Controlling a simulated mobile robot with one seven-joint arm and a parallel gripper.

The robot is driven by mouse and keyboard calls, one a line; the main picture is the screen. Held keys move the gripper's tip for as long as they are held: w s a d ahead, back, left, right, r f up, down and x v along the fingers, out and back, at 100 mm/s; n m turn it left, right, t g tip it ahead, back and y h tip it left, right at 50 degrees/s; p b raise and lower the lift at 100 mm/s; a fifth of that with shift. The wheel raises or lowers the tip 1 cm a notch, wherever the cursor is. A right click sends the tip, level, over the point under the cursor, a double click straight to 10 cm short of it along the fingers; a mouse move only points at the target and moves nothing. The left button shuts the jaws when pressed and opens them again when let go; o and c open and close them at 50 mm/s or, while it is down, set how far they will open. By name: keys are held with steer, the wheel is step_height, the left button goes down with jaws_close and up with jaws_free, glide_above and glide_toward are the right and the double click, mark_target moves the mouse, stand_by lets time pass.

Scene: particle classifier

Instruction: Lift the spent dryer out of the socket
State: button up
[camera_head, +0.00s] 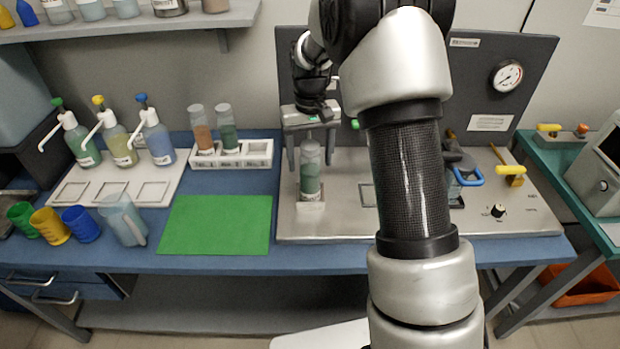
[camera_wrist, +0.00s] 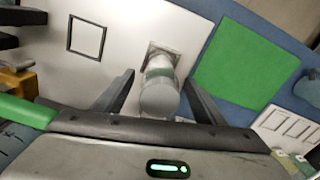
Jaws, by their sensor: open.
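The spent dryer (camera_head: 310,180), a clear cylinder with dull green filling and a pale cap, stands upright in its square socket (camera_head: 309,206) on the steel panel. It also shows in the wrist view (camera_wrist: 159,95), seen from above. My gripper (camera_head: 310,160) points down over it, open, with one finger on each side of its upper part. In the wrist view my gripper (camera_wrist: 160,82) shows a gap between each finger and the dryer. The fingers do not appear to touch it.
A white rack (camera_head: 258,155) holds one orange-brown and one green cylinder, left of the panel. A green mat (camera_head: 216,225) lies clear in front of it.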

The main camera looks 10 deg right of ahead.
steer(key=shift+f, duration=0.7)
jaws_close()
steer(key=shift+r, duration=0.1)
